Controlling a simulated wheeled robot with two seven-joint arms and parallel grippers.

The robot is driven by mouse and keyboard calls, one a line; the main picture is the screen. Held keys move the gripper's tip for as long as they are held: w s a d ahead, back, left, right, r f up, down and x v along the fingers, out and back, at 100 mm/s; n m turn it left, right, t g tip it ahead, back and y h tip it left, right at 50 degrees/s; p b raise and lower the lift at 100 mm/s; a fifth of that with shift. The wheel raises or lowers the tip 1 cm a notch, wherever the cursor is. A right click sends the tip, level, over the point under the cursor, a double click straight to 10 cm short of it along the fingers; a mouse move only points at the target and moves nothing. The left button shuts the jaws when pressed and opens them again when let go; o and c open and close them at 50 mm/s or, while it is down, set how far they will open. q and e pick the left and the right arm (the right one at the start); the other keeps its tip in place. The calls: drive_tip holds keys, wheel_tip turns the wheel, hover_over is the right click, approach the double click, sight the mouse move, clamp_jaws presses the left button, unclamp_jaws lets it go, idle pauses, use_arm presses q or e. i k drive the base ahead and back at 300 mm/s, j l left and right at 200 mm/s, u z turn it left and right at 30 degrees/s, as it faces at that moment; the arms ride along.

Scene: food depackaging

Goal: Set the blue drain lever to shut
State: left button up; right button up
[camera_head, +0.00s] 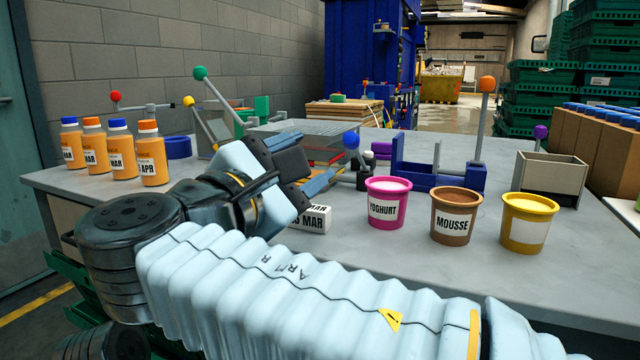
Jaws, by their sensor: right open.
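A blue ball-topped lever (351,140) stands near the middle of the table, its short grey stalk running down to a dark mount. It leans slightly to the left. My right gripper (318,154) reaches across from the right on a pale ribbed arm, its fingers open and pointing toward the blue lever. The fingertips are just left of the lever; the lower finger comes close to its stalk, and I cannot tell whether they touch. Nothing shows between the fingers. The gripper hides part of the equipment behind it. My left gripper is not in view.
A yoghurt cup (388,203), mousse cup (455,215) and yellow cup (527,220) stand to the right. A white labelled block (314,220) sits below the gripper. Several orange bottles (152,153) stand left. An orange-knobbed lever (487,84) rises by a blue fixture (466,179).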

sight(358, 155)
drive_tip(key=k+j, duration=0.7)
drive_tip(key=k, duration=0.1)
